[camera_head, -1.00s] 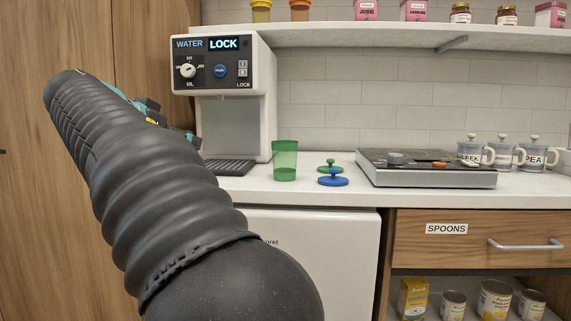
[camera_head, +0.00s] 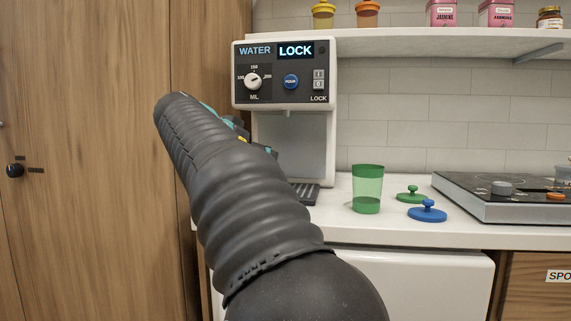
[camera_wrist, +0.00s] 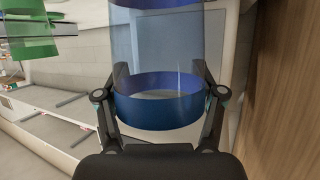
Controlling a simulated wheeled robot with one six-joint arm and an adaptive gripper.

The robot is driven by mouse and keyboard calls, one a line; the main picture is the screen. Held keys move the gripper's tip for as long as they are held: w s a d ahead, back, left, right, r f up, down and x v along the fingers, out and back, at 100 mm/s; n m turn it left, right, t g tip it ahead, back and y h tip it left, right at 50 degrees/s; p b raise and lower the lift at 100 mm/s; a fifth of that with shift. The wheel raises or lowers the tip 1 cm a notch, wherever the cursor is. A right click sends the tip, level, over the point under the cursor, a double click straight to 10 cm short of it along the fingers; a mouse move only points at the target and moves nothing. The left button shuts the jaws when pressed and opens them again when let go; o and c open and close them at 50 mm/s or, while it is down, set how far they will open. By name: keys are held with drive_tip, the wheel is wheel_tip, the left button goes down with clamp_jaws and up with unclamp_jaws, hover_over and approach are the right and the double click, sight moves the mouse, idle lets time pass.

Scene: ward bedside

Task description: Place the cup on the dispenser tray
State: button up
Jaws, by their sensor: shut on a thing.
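A clear blue cup with a darker blue band (camera_wrist: 158,112) is between the two fingers of my gripper (camera_wrist: 160,88) in the wrist view. The fingers are shut on it from both sides. In the head view my arm hides the gripper and the blue cup. The white water dispenser (camera_head: 325,110) stands on the counter with its display reading LOCK. Its dark ribbed tray (camera_head: 307,194) shows only in part at the dispenser's foot, because my arm covers its left side. No cup shows on the visible part.
A green cup (camera_head: 367,190) stands on the counter right of the tray. A green lid (camera_head: 411,194) and a blue lid (camera_head: 427,214) lie beside it, with a cooktop (camera_head: 510,208) farther right. A tall wooden panel (camera_head: 90,120) is at the left. A shelf (camera_head: 430,38) runs above.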

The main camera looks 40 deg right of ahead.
drive_tip(key=p, duration=0.1)
approach(292, 149)
drive_tip(key=s+f, duration=0.3)
drive_tip(key=x, duration=0.3)
drive_tip(key=p+x, duration=0.1)
drive_tip(key=shift+s+d+r, duration=0.15)
drive_tip(key=shift+s+d, duration=0.05)
drive_tip(key=shift+d, duration=0.15)
drive_tip(key=shift+a+f, duration=0.1)
drive_tip(key=shift+f, duration=0.1)
drive_tip(key=shift+f, duration=0.15)
drive_tip(key=o, duration=1.3)
